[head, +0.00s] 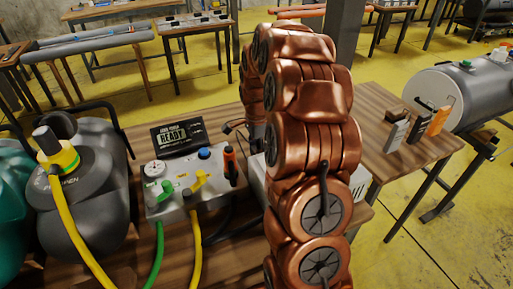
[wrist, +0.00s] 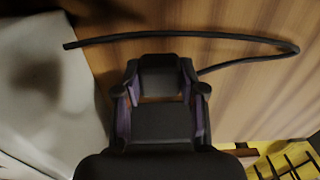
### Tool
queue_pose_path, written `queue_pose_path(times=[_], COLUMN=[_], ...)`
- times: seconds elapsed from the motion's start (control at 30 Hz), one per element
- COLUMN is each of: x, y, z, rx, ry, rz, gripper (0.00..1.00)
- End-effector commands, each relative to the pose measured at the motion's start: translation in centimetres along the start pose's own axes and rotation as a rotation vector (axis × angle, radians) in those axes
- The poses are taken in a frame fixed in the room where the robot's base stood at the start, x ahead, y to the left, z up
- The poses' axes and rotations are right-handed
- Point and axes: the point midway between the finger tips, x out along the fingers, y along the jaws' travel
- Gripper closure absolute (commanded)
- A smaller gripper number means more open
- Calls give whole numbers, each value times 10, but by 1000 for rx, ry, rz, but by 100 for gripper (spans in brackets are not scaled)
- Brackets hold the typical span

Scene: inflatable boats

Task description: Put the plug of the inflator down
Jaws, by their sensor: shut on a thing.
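In the wrist view my gripper (wrist: 160,92) is shut on a dark block between its fingertips, which I take to be the plug (wrist: 160,72). A black cable (wrist: 230,37) comes out beside the right finger, loops to the right and runs back left over the wood to a pale grey surface (wrist: 35,95). The plug's far side is hidden. In the head view my copper arm hides the gripper and plug. A grey control box (head: 190,188) with a gauge, coloured knobs and hoses stands on the bench left of my arm.
A display reading READY (head: 178,137) stands behind the control box. A dark canister (head: 85,195) is at left. A pale vented box (head: 359,181) is partly hidden by my arm. Small upright items (head: 418,122) stand on the wooden table at right, near a grey tank (head: 465,92).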

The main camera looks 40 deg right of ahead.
Motion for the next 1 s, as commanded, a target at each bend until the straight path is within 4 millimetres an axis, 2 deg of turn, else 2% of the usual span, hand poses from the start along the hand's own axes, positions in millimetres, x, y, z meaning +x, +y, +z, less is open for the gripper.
queue_pose_path(times=[0.73, 0.77, 1.0], x=[11, 11, 11], y=[0, 0, 0], z=[0, 0, 0], rx=[-1, -1, -1], ry=[1, 1, 1], rz=[-2, -1, -1], gripper=[100, 59, 34])
